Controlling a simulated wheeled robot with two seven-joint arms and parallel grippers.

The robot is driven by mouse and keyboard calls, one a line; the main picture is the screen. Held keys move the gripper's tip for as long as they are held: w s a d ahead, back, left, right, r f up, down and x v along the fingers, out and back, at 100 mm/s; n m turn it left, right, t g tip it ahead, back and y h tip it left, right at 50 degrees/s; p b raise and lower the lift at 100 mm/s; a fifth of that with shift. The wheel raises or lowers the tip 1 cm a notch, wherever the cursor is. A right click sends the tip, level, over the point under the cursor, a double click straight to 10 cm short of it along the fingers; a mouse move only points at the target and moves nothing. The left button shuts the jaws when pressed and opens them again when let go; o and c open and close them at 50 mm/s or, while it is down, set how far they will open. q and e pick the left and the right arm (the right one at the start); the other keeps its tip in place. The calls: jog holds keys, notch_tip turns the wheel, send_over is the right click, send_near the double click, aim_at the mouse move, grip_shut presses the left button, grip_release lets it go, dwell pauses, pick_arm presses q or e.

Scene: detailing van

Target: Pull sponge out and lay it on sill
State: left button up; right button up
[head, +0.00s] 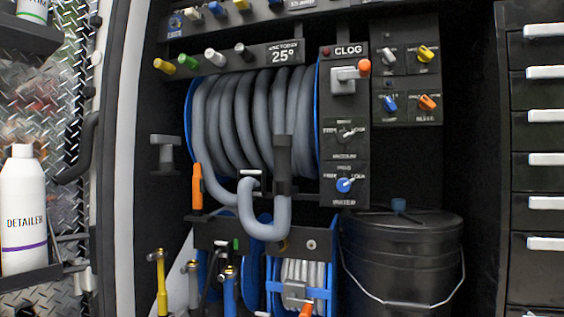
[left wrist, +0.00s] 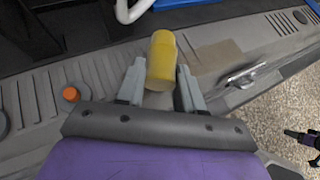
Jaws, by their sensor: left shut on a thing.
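In the left wrist view, a yellow block with a rounded end, which I take as the sponge (left wrist: 161,62), is between the fingers of my left gripper (left wrist: 161,88). The fingers are shut on its near part, and its far end sticks out past the tips. Behind it runs a grey ribbed ledge, which looks like the sill (left wrist: 100,68). I cannot tell whether the sponge touches it. Neither gripper shows in the head view. My right gripper is not clearly seen in either view.
A tan patch (left wrist: 217,56) and a metal handle (left wrist: 246,76) are right of the sponge; an orange knob (left wrist: 71,94) is left. Speckled ground (left wrist: 265,115) lies at right. The head view shows a hose reel (head: 245,125), black bucket (head: 400,260), detailer bottle (head: 22,215) and drawers (head: 545,125).

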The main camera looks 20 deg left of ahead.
pick_arm(q)
jog(key=shift+f+b, duration=0.55)
jog(key=shift+f, duration=0.5)
jog(key=o, duration=1.1)
jog(key=shift+o, duration=0.2)
jog(key=shift+r, duration=0.1)
jog(key=p+v, duration=0.4)
jog(key=v, duration=0.6)
jog(key=shift+s, duration=0.25)
